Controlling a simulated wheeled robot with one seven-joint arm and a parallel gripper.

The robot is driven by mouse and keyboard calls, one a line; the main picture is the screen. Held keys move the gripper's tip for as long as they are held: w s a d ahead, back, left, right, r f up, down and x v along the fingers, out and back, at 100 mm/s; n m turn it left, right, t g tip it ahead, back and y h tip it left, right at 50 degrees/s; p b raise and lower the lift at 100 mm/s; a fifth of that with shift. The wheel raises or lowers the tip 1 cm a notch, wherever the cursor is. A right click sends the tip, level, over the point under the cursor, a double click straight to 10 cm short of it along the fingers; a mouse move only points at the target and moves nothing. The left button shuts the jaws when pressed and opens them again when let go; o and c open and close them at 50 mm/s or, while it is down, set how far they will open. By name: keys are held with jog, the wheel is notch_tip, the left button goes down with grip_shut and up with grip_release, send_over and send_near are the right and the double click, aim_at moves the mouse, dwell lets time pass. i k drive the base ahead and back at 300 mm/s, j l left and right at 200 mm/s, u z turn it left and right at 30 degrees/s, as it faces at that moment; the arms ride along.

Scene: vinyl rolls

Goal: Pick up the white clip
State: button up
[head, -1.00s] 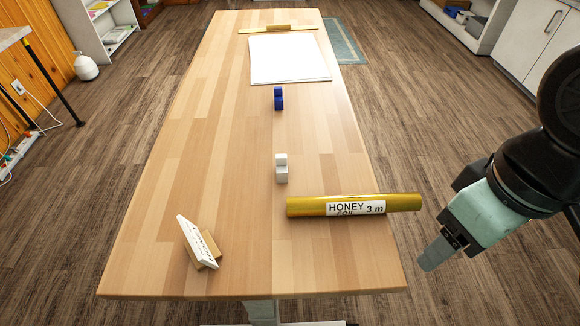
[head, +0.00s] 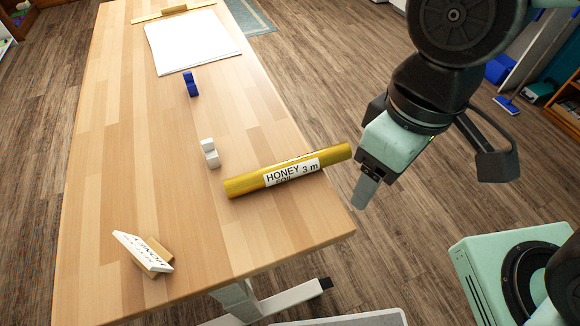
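The white clip (head: 210,154) stands on the wooden table, just left of the gold roll's left end. It looks like two small white blocks joined together. My gripper (head: 363,194) hangs beyond the table's right edge, right of the roll and well apart from the clip. Its fingers point down and show as one grey shape, so I cannot see whether there is a gap between them. The wooden table (head: 120,185) is long and light brown.
A gold roll labelled HONEY FOIL 3 m (head: 240,187) lies near the right edge, its end overhanging. A blue clip (head: 190,85), a white sheet (head: 190,42) and a gold strip (head: 145,17) lie farther back. A sign on a wooden stand (head: 142,250) is front left. The front middle is bare.

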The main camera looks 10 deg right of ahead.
aim_at(210, 152)
jog(key=j+u, duration=0.9)
jog(key=i+l, duration=0.05)
jog(key=l, duration=0.05)
